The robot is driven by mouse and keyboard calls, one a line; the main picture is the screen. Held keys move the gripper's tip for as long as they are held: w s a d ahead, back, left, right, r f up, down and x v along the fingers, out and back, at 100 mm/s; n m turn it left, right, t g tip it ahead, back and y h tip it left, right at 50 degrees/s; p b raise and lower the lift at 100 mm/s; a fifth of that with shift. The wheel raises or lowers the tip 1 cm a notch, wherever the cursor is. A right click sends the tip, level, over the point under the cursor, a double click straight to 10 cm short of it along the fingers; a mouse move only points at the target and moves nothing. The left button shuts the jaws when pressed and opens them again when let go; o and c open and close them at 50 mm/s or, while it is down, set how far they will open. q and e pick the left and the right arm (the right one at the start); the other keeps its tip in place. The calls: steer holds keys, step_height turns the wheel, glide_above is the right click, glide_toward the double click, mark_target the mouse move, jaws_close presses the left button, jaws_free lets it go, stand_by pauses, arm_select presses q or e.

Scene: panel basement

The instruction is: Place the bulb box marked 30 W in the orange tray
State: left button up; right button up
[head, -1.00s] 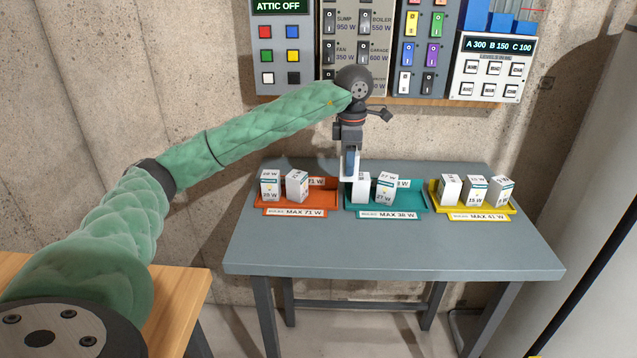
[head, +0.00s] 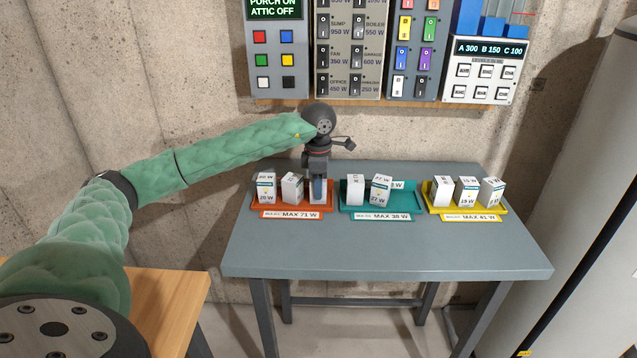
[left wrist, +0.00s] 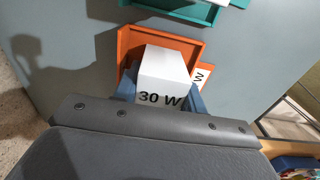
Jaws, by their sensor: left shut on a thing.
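My left gripper (head: 318,190) is shut on a white bulb box, at the right end of the orange tray (head: 297,207). In the left wrist view the held bulb box (left wrist: 165,68) reads 30 W and sits between the blue fingers (left wrist: 160,92), within the orange tray's outline (left wrist: 130,40). I cannot tell whether its base touches the tray floor. Two other white bulb boxes, one at the left (head: 265,189) and one in the middle (head: 291,187), stand in the orange tray, labelled MAX 71 W. My right gripper is out of view.
A yellow tray (head: 500,210) marked MAX 41 W holds three. All stand on a grey table (head: 390,248) whose front is clear. Switch panels (head: 350,50) hang on the wall behind.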

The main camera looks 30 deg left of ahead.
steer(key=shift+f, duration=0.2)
arm_select(q)
steer(key=shift+f, duration=0.1)
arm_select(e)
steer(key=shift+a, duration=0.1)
arm_select(q)
steer(key=o, duration=0.7)
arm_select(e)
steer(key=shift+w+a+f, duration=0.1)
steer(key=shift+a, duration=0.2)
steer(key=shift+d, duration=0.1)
arm_select(q)
steer(key=shift+r, duration=0.3)
step_height(320, 180, up, 11)
steer(key=b, duration=0.2)
steer(key=shift+f+b, duration=0.1)
steer(key=shift+b, duration=0.2)
steer(key=shift+r, duration=0.45)
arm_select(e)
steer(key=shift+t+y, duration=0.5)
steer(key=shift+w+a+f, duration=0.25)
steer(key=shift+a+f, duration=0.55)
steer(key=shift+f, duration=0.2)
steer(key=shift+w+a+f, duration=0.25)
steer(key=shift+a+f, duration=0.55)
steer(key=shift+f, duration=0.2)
